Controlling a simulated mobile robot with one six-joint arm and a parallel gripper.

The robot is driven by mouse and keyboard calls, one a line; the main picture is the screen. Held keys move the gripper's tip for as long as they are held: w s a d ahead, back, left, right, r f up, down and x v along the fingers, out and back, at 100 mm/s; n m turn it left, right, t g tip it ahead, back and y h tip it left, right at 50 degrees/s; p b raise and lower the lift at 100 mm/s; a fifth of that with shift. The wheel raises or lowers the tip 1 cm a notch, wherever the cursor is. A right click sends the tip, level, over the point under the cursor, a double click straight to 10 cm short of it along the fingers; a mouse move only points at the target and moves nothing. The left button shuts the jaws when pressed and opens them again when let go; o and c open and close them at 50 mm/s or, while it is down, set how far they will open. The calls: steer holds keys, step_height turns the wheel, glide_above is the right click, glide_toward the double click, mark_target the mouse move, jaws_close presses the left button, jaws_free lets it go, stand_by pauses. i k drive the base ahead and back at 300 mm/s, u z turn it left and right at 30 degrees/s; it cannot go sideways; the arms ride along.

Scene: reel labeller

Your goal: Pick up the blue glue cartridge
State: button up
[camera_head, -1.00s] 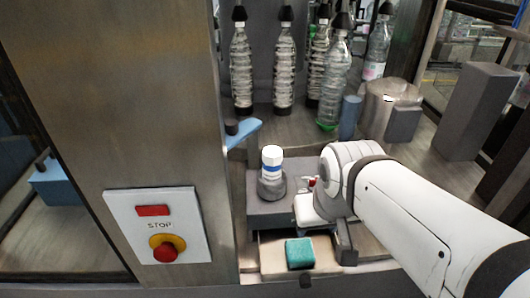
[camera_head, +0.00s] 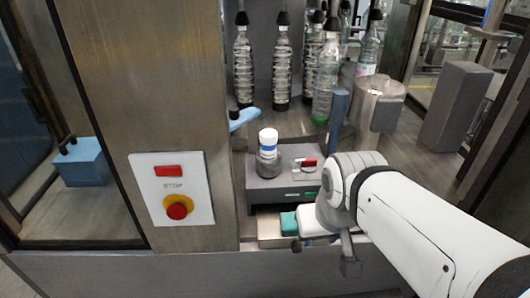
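A white cartridge with a blue band (camera_head: 268,142) stands upright in a dark round holder (camera_head: 268,166) on top of a grey box (camera_head: 272,196). It is the only thing that looks like the blue glue cartridge. My arm comes in from the right, and its wrist is right of and below the cartridge, apart from it. The dark end of my gripper (camera_head: 350,258) hangs low in front of the machine. Its fingers are too small and too much hidden by the wrist to tell whether they are open. I see nothing held in it.
An open drawer under the box holds a teal block (camera_head: 289,223). A red switch (camera_head: 309,162) is on the box. Several clear bottles (camera_head: 283,70) hang behind. A steel post with a stop panel (camera_head: 172,188) stands left.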

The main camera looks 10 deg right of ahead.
mark_target(268, 137)
steer(key=z, duration=0.1)
steer(key=k, duration=0.15)
steer(key=u, duration=1.45)
steer(key=k, duration=1.6)
steer(key=z, duration=0.6)
steer(key=i, duration=1.65)
steer(key=z, duration=0.1)
